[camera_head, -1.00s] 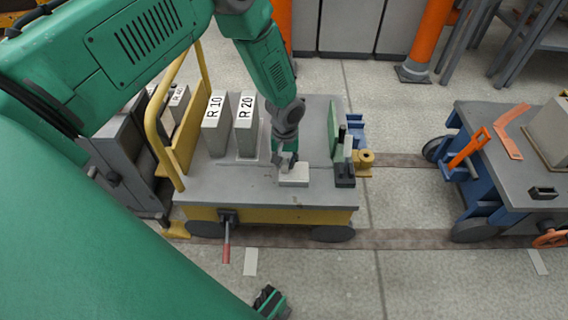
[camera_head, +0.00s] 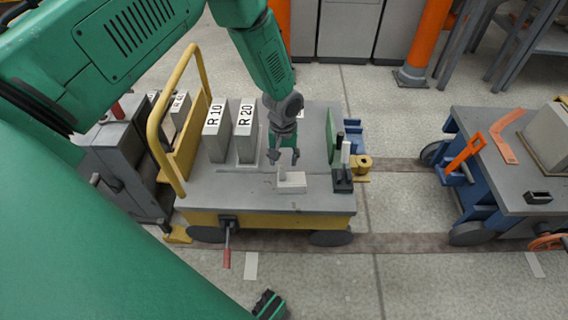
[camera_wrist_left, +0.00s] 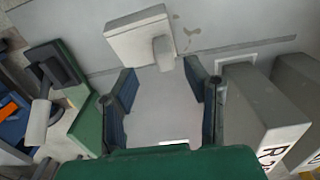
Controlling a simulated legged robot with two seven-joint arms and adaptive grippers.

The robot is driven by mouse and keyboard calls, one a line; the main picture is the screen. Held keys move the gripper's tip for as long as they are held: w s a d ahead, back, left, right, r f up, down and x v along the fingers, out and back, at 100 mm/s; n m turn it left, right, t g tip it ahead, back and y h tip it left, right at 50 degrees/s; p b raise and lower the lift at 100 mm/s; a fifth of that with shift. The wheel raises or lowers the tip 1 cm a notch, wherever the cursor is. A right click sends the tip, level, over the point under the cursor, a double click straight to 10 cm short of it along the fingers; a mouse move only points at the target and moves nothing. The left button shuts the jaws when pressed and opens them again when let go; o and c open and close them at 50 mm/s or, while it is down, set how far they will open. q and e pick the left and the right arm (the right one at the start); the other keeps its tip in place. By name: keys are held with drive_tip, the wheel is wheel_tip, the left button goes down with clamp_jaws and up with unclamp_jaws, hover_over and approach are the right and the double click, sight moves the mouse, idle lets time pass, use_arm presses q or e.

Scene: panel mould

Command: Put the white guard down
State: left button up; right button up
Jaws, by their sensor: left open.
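The white guard (camera_head: 291,183), a pale flat block with a small raised knob, lies on the grey top of the yellow cart (camera_head: 230,193). In the left wrist view the guard (camera_wrist_left: 138,36) lies just beyond the fingertips. My left gripper (camera_head: 285,158) is above and just behind the guard, its fingers spread apart. In the left wrist view my left gripper (camera_wrist_left: 162,78) has nothing between its fingers, and a gap shows between it and the guard.
The grey blocks marked R 10 (camera_head: 216,135) and R 20 (camera_head: 246,135) stand left of the gripper. A green plate (camera_head: 330,137) and a dark holder (camera_head: 343,181) are on the right. A blue cart (camera_head: 490,165) stands apart. The cart top's front is clear.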

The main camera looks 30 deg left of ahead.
use_arm(q)
wheel_tip(320, 180, up, 6)
drive_tip(key=p, duration=0.2)
drive_tip(key=s+d+f+m, duration=0.2)
drive_tip(key=s, duration=0.6)
drive_tip(key=s+d+f+m, duration=0.1)
drive_tip(key=s+d+f, duration=0.15)
drive_tip(key=s, duration=0.45)
drive_tip(key=s+a+r+m, duration=0.1)
drive_tip(key=s+m, duration=0.3)
drive_tip(key=s, duration=1.1)
drive_tip(key=shift+a+r+t, duration=0.15)
drive_tip(key=shift+r+t, duration=0.15)
drive_tip(key=shift+r, duration=0.1)
use_arm(e)
wheel_tip(320, 180, up, 3)
drive_tip(key=shift+a+r, duration=0.1)
drive_tip(key=shift+a, duration=0.05)
use_arm(q)
drive_tip(key=shift+s, duration=0.1)
